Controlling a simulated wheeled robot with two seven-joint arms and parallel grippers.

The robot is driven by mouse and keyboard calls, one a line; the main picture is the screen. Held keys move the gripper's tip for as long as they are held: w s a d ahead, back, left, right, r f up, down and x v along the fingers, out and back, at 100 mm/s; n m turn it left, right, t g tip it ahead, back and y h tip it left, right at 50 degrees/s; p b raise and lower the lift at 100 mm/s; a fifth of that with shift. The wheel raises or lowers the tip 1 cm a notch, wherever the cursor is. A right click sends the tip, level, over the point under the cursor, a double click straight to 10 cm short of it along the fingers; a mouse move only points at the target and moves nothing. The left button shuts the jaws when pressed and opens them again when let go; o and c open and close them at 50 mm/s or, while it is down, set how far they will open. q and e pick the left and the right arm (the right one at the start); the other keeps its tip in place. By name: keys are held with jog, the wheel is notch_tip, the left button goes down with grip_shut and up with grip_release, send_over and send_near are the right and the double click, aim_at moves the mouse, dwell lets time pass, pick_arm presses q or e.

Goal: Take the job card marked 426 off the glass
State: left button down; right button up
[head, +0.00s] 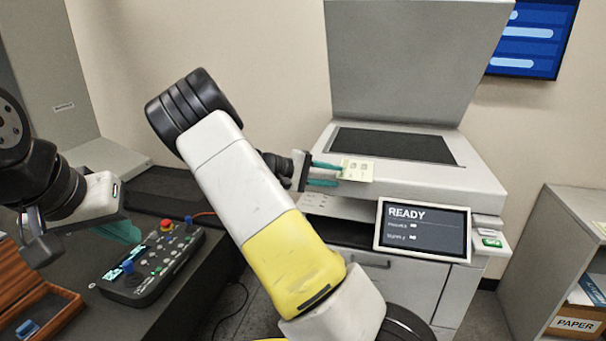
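A small pale yellow card (357,172) with printed marks, too small to read, lies at the front left of the copier top, beside the dark glass (395,146). My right gripper (326,175) reaches in from the left at the card's left edge. Its two teal fingers are apart, one level with the card and one lower; I see no clear grip on it. My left gripper (122,231) is at the far left, over the dark table near the control box. Its teal fingers overlap, so its opening is unclear.
The copier lid (415,60) stands raised behind the glass. A screen (424,230) reading READY is on the copier's front. A control box (152,262) and an open wooden case (35,300) sit on the dark table. A grey shelf (545,250) with a PAPER box stands right.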

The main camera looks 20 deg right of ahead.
jog(key=shift+d+f, duration=0.1)
jog(key=shift+d, duration=0.25)
jog(key=shift+c, duration=0.4)
grip_shut()
